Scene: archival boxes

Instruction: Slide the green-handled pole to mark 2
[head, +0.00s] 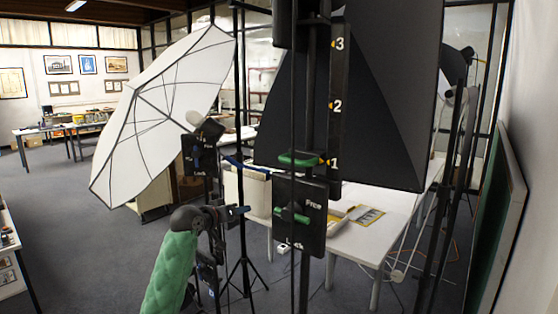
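The green handle (298,160) sits on a dark upright pole (311,100) in the middle of the head view, level with mark 1. A black scale strip beside the pole carries yellow arrows and marks 1, 2 (337,106) and 3. Below the handle, a black plate (313,235) reads Free and Lock and has a green lever (291,215), roughly level and nearer the word Free. My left gripper (238,211) is left of this plate, apart from the lever in the picture. Its finger gap is not clear. My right gripper is not seen.
A second stand with a blue-levered Free/Lock plate (200,155) is just behind my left arm, beside a white umbrella (165,110). A black softbox (385,110) hangs behind the pole. A white table (370,230) stands behind.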

